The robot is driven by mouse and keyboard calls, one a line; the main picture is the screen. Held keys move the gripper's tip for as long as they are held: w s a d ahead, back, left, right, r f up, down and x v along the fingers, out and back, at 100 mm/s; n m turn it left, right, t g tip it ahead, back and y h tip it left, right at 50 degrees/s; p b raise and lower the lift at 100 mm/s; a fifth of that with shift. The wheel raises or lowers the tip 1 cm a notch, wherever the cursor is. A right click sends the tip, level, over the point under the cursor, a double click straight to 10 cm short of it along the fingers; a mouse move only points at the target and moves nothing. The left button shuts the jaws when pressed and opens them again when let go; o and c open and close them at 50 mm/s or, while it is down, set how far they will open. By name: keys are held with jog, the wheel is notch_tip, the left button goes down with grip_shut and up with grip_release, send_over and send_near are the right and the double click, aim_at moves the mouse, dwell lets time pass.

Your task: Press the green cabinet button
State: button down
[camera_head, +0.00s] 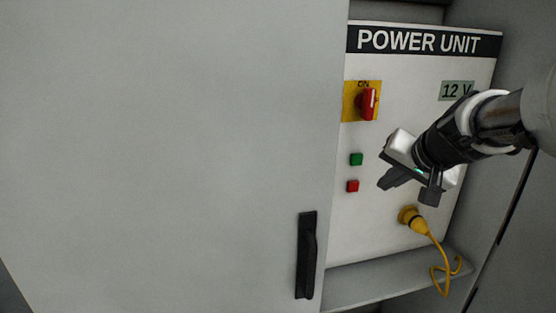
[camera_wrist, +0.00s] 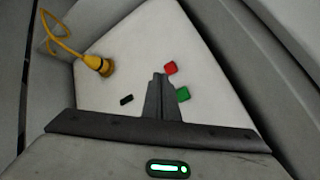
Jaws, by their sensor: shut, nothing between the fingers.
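In the wrist view the panel appears turned over. There the green button (camera_wrist: 182,94) lies right of the shut fingertips (camera_wrist: 160,78), and the red button (camera_wrist: 170,68) lies near their tip. Contact between the fingers and the panel cannot be told.
A red rotary switch (camera_head: 368,103) on a yellow plate is above the buttons. A yellow plug with a cable (camera_head: 411,218) is at lower right. A large grey door (camera_head: 170,150) with a black handle (camera_head: 306,255) stands left of the panel. A ledge (camera_head: 385,284) runs below.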

aim_at(356, 159)
jog(key=w+a+p, duration=0.1)
jog(key=w+p, duration=0.2)
jog(key=w, duration=0.5)
jog(key=shift+w+a+p, duration=0.3)
jog(key=shift+a+p, duration=0.05)
jog(key=shift+p, duration=0.05)
dwell(2.0)
jog(key=shift+w+a, duration=0.1)
jog(key=shift+w, duration=0.3)
jog(key=shift+w+a, duration=0.1)
jog(key=shift+w, duration=0.4)
dwell(0.6)
jog(key=shift+s, duration=0.1)
jog(key=shift+s+d+b, duration=0.2)
jog(key=shift+s+b, duration=0.35)
jog(key=shift+s, duration=0.25)
